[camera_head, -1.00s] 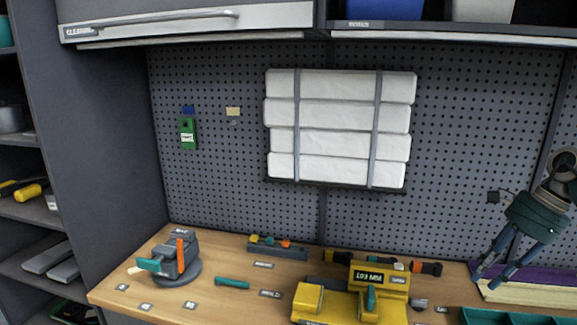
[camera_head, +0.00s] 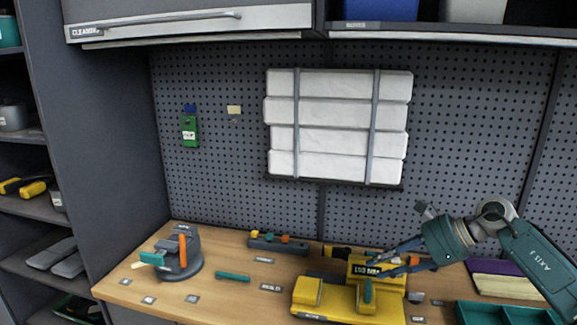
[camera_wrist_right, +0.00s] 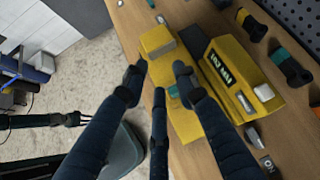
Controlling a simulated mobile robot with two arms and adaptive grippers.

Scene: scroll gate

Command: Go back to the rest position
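My right gripper (camera_head: 390,255) comes in from the right in the head view, in front of the pegboard and over the yellow machine. In the right wrist view its dark fingers (camera_wrist_right: 158,80) are spread apart with nothing between them. The yellow machine (camera_wrist_right: 190,125) lies beyond the fingertips on the wooden bench. My left gripper is not in the head view. A dark jointed part (camera_wrist_right: 70,119) at the left of the right wrist view may be it, but its opening cannot be made out.
The workbench (camera_head: 225,300) holds a grey vise (camera_head: 182,255), a teal tool (camera_head: 232,277) and a tool rack (camera_head: 275,243). Strapped white packs (camera_head: 338,125) hang on the pegboard. A cabinet (camera_head: 200,20) overhangs. A teal tray (camera_head: 500,314) sits at right.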

